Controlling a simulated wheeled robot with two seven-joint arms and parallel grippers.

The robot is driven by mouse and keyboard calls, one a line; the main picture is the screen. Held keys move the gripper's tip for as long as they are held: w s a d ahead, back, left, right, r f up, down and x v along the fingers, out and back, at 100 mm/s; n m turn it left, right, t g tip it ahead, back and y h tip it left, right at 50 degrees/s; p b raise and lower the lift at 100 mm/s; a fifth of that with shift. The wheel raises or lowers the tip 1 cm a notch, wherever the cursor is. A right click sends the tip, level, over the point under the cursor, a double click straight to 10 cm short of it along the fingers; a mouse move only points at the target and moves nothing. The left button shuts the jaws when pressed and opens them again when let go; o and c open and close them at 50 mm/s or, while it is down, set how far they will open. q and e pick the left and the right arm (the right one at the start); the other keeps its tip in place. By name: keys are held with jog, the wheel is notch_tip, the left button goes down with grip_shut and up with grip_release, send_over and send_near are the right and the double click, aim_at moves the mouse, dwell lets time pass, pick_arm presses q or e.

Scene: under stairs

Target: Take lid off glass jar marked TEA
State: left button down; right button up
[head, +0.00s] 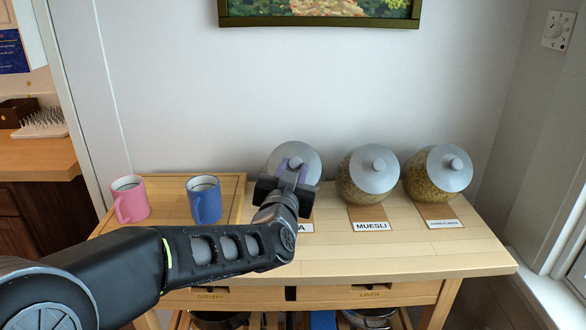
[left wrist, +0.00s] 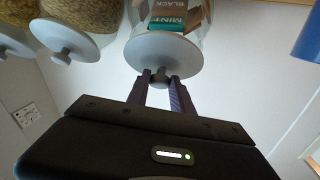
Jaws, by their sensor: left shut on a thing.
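The TEA jar's lid is a round pale grey disc (head: 297,156) with a knob, at the left of the jar row in the head view. It also shows in the left wrist view (left wrist: 163,52), seated on the glass jar (left wrist: 195,22), which has tea boxes marked MINT and BLACK inside. My left gripper (head: 292,172) is shut on the lid's knob, with a finger on each side of it (left wrist: 161,78). In the head view the gripper and wrist hide most of this jar, and its label (head: 305,227) shows only its end. My right gripper is not in view.
The MUESLI jar (head: 357,190) and another filled jar (head: 425,185) stand to the right, both lidded. A pink mug (head: 130,200) and a blue mug (head: 204,200) stand on a wooden tray (head: 165,187) at the left. The worktop's front right (head: 430,258) is clear.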

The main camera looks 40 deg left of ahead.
aim_at(294, 164)
pick_arm(q)
jog(key=shift+r, duration=0.15)
jog(key=shift+s+d+r+p, duration=0.3)
jog(key=shift+s+r+p, duration=0.05)
jog(key=shift+r+p, duration=0.2)
jog(key=s+d+r+p, duration=0.2)
jog(key=s+p, duration=0.1)
jog(key=shift+d+r, duration=0.1)
jog(key=shift+r, duration=0.25)
jog(key=shift+w+f, duration=0.1)
